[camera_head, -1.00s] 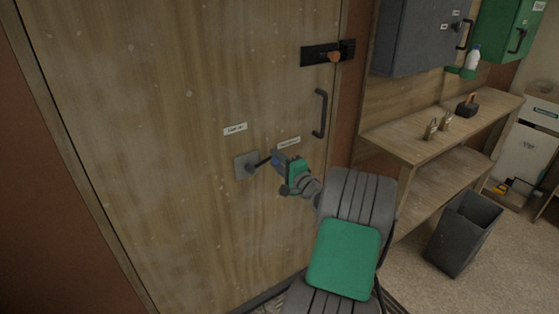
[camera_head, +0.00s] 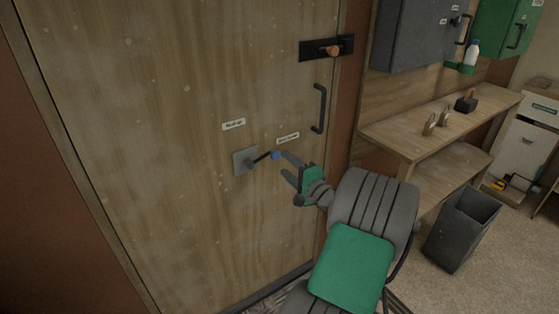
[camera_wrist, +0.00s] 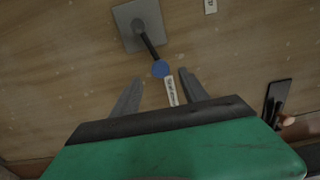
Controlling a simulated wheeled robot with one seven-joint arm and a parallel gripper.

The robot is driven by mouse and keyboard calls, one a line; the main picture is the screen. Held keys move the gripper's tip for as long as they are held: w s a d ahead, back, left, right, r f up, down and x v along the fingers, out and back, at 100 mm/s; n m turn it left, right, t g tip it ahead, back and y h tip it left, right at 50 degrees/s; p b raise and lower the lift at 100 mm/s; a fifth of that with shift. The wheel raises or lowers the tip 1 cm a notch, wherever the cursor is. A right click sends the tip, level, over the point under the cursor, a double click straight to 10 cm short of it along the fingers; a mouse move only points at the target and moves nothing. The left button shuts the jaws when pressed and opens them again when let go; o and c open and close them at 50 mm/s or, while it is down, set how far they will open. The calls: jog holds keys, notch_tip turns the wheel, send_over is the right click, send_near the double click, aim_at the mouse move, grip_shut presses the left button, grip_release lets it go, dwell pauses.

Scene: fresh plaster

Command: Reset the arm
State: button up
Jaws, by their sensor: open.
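My gripper (camera_head: 287,167) is open and empty, just right of a lever with a blue knob (camera_head: 275,155) on the wooden door (camera_head: 190,80). The lever sticks out from a grey square plate (camera_head: 245,160) and points right and slightly up in the head view. In the wrist view the blue knob (camera_wrist: 160,69) lies ahead of the gap between my two fingers (camera_wrist: 157,92), seemingly clear of both. My green and grey arm reaches up from the bottom of the head view.
A black door handle (camera_head: 319,108) and a black latch with an orange knob (camera_head: 331,49) are up and right of my gripper. A wooden shelf bench (camera_head: 400,135) and dark bin (camera_head: 462,230) stand to the right. Open floor shows at the lower right.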

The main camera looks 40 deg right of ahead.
jog(key=shift+s+a, duration=0.1)
jog(key=shift+s, duration=0.45)
jog(key=w+a+n+g+y+p, duration=0.2)
jog(key=w+a+n, duration=0.15)
jog(key=a, duration=0.35)
jog(key=w+a+n+g+y+p, duration=0.1)
jog(key=w+a+n+g+y, duration=0.2)
jog(key=a, duration=0.4)
jog(key=s+a+r+n+g+p, duration=0.1)
jog(key=a+n+g+p, duration=0.15)
jog(key=a, duration=0.45)
jog(key=s+a+n+g+p, duration=0.1)
jog(key=s+a+n+g, duration=0.1)
jog(key=a+n, duration=0.35)
jog(key=s+a+r+n+g+h+p, duration=0.1)
jog(key=s+a+r+n+g+p, duration=0.1)
jog(key=s+a, duration=0.3)
jog(key=s+a+r+n+g+h+p, duration=0.1)
jog(key=s+a, duration=0.4)
jog(key=s, duration=0.7)
jog(key=shift+r+n+g+h+p, duration=0.4)
jog(key=shift+r+n+g+p, duration=0.15)
jog(key=shift+n+g, duration=0.55)
jog(key=shift+s+d, duration=0.1)
